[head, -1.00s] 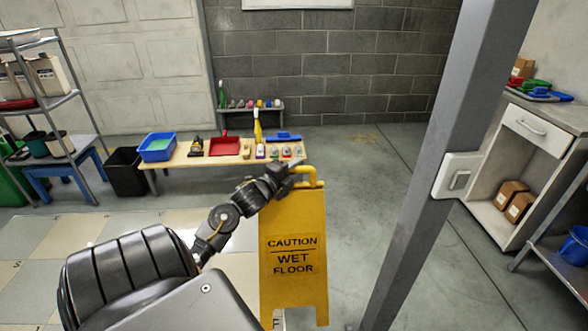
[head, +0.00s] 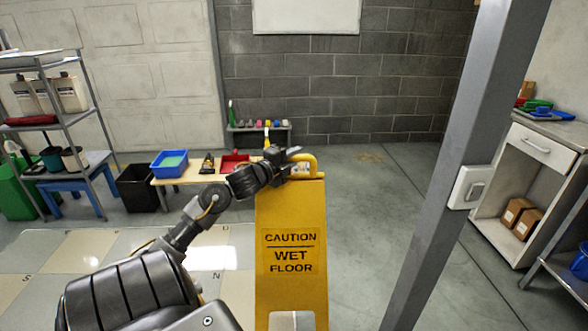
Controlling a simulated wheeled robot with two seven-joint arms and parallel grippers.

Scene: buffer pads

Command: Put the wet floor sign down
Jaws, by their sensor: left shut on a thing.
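The yellow wet floor sign (head: 291,217) stands upright in the middle of the head view, with "CAUTION WET FLOOR" on its face. Its looped handle (head: 312,165) is at the top. My left gripper (head: 292,162) is shut on the sign at this handle, reaching in from the left. The sign's lower end runs out of the picture, so I cannot tell whether it touches the floor. My right gripper is not in view.
A grey post (head: 446,150) with a switch box (head: 470,187) stands close on the right. A low bench (head: 190,172) with a blue bin (head: 169,163) and a red tray is behind. A black bin (head: 137,188) is left. Open concrete floor (head: 385,200) lies between sign and post.

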